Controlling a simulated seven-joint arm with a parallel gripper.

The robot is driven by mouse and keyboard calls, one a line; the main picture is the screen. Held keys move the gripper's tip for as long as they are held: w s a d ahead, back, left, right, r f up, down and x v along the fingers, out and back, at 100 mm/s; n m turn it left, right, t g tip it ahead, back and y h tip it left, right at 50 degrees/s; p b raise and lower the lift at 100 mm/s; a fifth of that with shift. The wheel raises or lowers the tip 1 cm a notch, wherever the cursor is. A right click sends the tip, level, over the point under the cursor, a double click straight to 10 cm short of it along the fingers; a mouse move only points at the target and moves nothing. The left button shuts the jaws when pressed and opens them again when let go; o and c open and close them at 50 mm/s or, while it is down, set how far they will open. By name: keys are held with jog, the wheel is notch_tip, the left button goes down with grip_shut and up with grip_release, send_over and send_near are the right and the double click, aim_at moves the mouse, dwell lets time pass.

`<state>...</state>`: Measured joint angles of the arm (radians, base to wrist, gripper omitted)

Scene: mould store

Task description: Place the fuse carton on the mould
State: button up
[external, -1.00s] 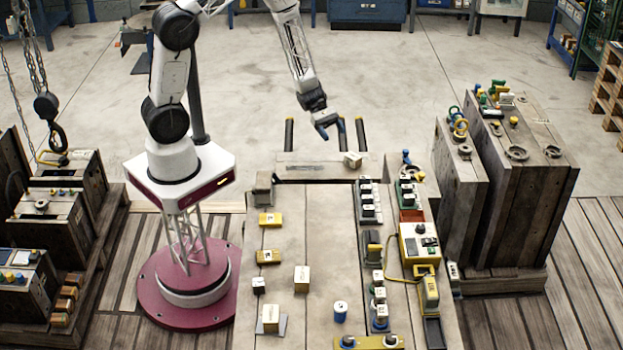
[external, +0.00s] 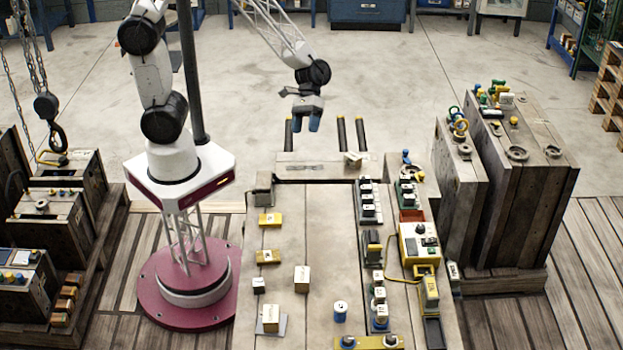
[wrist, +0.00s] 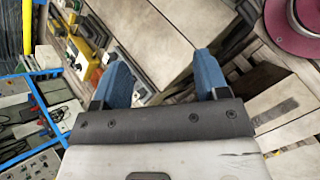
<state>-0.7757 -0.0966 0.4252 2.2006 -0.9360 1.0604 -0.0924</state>
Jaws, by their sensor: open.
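My gripper (external: 307,122) is open and empty, above and behind the low pale block (external: 300,166) at the back end of the bench; its blue fingers show apart in the wrist view (wrist: 165,72). A small pale carton (external: 353,158) lies on that block's right end, to the right of my gripper and apart from it. I cannot tell which is the fuse carton, or which block is the mould.
The bench (external: 310,230) has free room in its middle. Switchgear and a yellow device (external: 418,243) crowd the right side. Tall wooden blocks (external: 510,180) stand farther right.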

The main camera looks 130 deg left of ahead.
jog(key=s+d+r+m+g+y, duration=0.1)
jog(key=s+d+r+m+g, duration=0.1)
jog(key=d+r+m, duration=0.45)
jog(key=s+d+r+m+g+y, duration=0.2)
jog(key=d+r, duration=0.1)
jog(key=d, duration=0.6)
jog(key=s+d+r+m+t+y, duration=0.1)
jog(key=s+d+r+m+y, duration=0.3)
jog(key=s+d+r+m, duration=0.4)
jog(key=s+d+m, duration=0.1)
jog(key=s+d, duration=0.1)
jog(key=shift+s+d+r+t+y, duration=0.3)
jog(key=shift+d+y, duration=0.1)
